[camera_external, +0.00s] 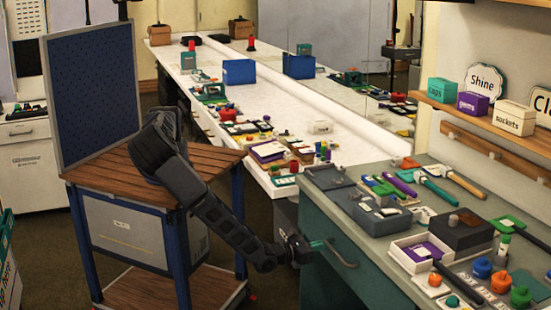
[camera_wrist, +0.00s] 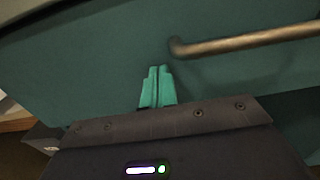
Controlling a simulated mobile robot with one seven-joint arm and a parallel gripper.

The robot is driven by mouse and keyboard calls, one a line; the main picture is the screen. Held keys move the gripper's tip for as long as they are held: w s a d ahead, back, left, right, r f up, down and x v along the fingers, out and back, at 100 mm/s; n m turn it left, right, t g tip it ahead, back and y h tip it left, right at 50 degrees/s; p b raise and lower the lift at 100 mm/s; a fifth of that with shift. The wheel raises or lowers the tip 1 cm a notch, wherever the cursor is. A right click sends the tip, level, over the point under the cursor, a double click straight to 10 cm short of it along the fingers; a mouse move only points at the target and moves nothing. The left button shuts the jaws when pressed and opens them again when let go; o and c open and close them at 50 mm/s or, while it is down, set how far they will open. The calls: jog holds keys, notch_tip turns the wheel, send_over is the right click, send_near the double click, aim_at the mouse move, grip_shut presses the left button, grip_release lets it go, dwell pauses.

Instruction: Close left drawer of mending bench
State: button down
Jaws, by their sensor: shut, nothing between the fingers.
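The green mending bench (camera_external: 378,269) stands at the right in the external view. A bar handle (camera_external: 340,256) is fixed to its green front, and the same handle (camera_wrist: 245,40) crosses the upper right of the wrist view. The green drawer front (camera_wrist: 90,70) fills most of the wrist view. How far the drawer stands out is not clear. My gripper (camera_external: 322,243) is at that front, close to the handle's left end. Its two teal fingers (camera_wrist: 156,76) are shut together and empty, pointing at the green face just left of the handle. Whether the fingertips touch it is unclear.
The mending bench top holds grey trays, tools and coloured knobs (camera_external: 482,267). A long white table (camera_external: 230,108) with many small items runs behind. A wooden-topped cart (camera_external: 110,175) with a blue pegboard stands left of my arm. Some floor (camera_external: 275,285) is clear beside the bench.

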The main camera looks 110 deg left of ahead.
jog(key=v, duration=1.4)
jog(key=s+a+r+n+g+h, duration=0.2)
jog(key=s+a+r+n+g, duration=0.3)
jog(key=r, duration=0.5)
jog(key=s+a+r+n+g+h, duration=0.15)
jog(key=a+r+n+g, duration=0.25)
jog(key=a+r+n, duration=0.4)
jog(key=s+a+r+n+g+h, duration=0.25)
jog(key=s+r+n+g, duration=0.2)
jog(key=r, duration=0.65)
jog(key=s+a+r+n+t+h, duration=0.2)
jog(key=s+r+n+h, duration=0.1)
jog(key=s+r, duration=0.6)
jog(key=s+a+r+n+t+h, duration=0.2)
jog(key=s+r+n, duration=0.4)
jog(key=s+r, duration=0.3)
jog(key=shift+s+r+t+h, duration=0.25)
jog(key=shift+s+t+h, duration=0.55)
jog(key=shift+s, duration=1.25)
jog(key=shift+n, duration=0.25)
